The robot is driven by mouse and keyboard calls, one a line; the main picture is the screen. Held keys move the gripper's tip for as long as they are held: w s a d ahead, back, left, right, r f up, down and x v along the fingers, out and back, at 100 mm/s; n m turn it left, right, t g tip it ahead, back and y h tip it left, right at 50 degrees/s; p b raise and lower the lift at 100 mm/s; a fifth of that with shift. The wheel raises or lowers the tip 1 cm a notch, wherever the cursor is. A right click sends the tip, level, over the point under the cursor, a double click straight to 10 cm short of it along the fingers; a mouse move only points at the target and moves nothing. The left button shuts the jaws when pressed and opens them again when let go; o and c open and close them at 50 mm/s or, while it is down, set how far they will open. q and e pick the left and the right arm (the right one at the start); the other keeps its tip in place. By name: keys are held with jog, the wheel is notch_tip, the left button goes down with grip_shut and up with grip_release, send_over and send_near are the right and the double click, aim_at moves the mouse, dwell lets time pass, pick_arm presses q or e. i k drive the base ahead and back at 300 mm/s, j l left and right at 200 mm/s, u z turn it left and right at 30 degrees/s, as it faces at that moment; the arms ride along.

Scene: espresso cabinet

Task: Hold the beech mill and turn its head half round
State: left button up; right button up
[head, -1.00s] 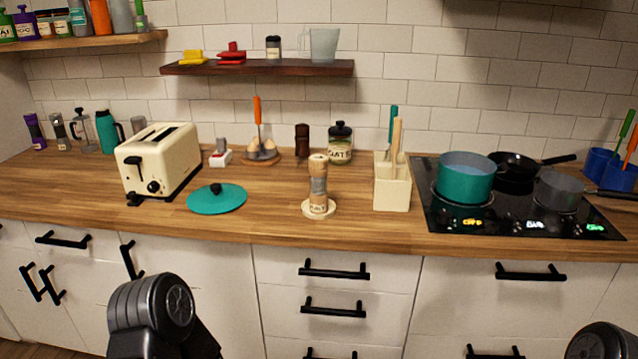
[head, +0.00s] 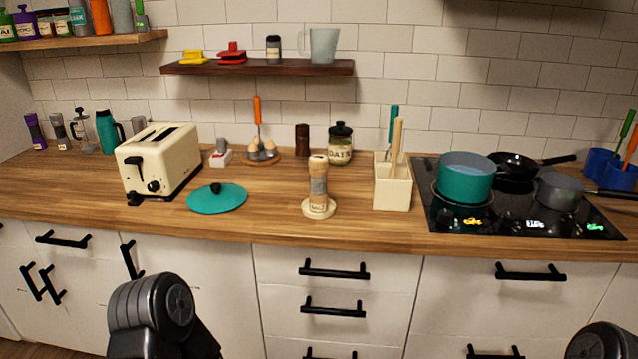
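The beech mill (head: 318,188) is a pale wooden mill with a grey band round its middle. It stands upright on a small round pale coaster (head: 320,210) near the counter's front edge, in the middle of the head view. Its head (head: 318,162) is light wood with a dark mark on top. Nothing touches the mill. My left arm shows as a dark link at the lower left and my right arm as a dark piece at the lower right corner. Neither gripper is in view.
A cream utensil holder (head: 392,193) stands right of the mill, and a teal lid (head: 217,199) lies to its left. A toaster (head: 157,160) stands further left. A hob (head: 512,215) with a teal pot (head: 465,178) is at the right. The counter around the mill is clear.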

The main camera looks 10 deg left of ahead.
aim_at(317, 161)
jog(key=i+j+z, duration=0.2)
jog(key=j, duration=0.55)
jog(key=j+z, duration=0.15)
jog(key=j, duration=0.6)
